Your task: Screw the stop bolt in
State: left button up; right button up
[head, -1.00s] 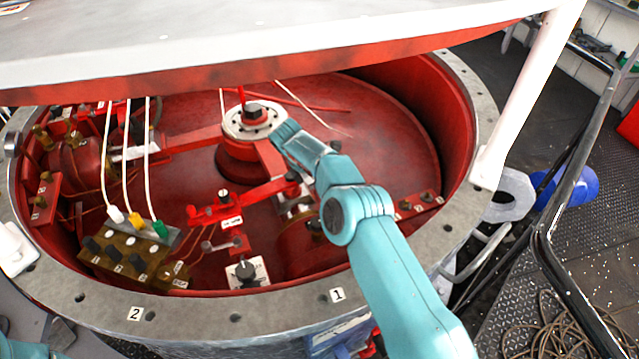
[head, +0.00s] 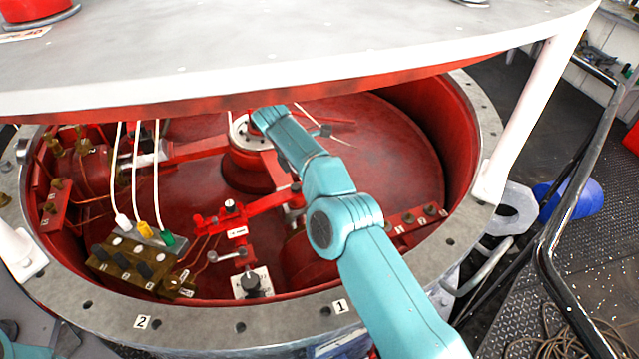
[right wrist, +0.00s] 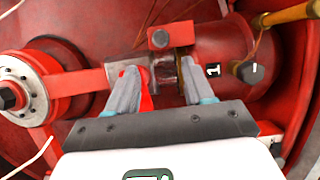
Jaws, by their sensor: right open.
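My right gripper (right wrist: 161,68) is open in the right wrist view. Its two fingers stand apart, over a grey metal block (right wrist: 125,69) and a dark reddish cylindrical piece (right wrist: 165,72). I cannot tell whether they touch these. A small red block with a dark bolt head (right wrist: 160,38) is just beyond the fingertips. I cannot tell which bolt is the stop bolt. A red arm (right wrist: 80,82) runs from the round hub (right wrist: 18,90) toward the grey block. In the head view my right wrist overlaps the hub (head: 240,132) and hides the fingers. My left gripper is out of view.
The raised white lid (head: 300,50) overhangs the red drum's far side. The drum's grey rim (head: 240,312) circles it. White cables (head: 137,175) rise from a brass terminal block (head: 120,262). A red lever linkage (head: 235,222) crosses the middle. A white strut (head: 520,120) stands at right.

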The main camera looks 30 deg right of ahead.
jog(key=p+v, duration=0.4)
jog(key=v, duration=0.2)
jog(key=shift+d+p, duration=0.1)
jog(key=shift+p, duration=0.25)
jog(key=shift+w+n, duration=0.1)
jog(key=shift+n, duration=0.2)
